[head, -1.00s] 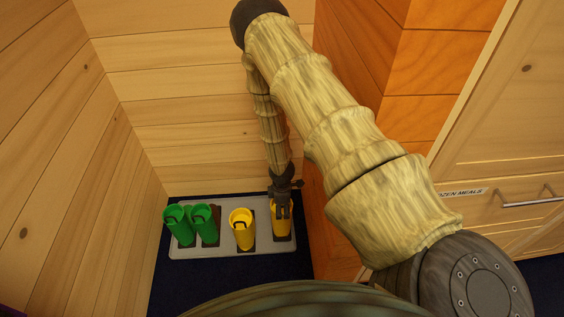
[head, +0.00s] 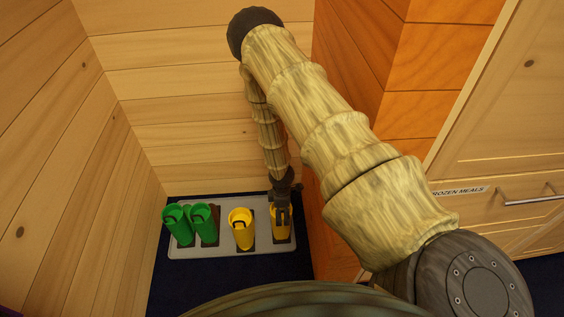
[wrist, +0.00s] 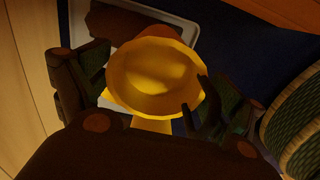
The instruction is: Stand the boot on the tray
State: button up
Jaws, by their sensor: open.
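A yellow boot (head: 281,226) stands upright at the right end of the grey tray (head: 205,251). My gripper (head: 283,209) is right above it, fingers pointing down. In the wrist view the boot's round opening (wrist: 155,80) lies between the two open fingers (wrist: 160,90), with a finger on each side. I cannot tell whether either finger touches it. A second yellow boot (head: 241,230) stands on the tray to the left. The foot of the boot under my gripper is partly hidden by its own shaft and the fingers.
Two green boots (head: 203,220) stand close together at the tray's left end. The tray lies on a dark blue mat (head: 230,268) in a nook between a log wall (head: 105,190) and an orange wooden post (head: 325,232). Drawers (head: 500,205) are at the right.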

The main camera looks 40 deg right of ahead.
notch_tip(320, 180, up, 12)
jog(key=p, duration=0.3)
jog(key=s+a+f+m+y, duration=0.25)
jog(key=s+a+m, duration=0.35)
jog(key=s+a, duration=0.75)
jog(key=s+a+r+m+h, duration=0.2)
jog(key=s+m, duration=0.4)
jog(key=s, duration=0.7)
jog(key=shift+s+a, duration=0.25)
jog(key=shift+s, duration=0.15)
notch_tip(320, 180, up, 22)
jog(key=p, duration=2.2)
jog(key=shift+r, duration=0.15)
jog(key=shift+w, duration=0.1)
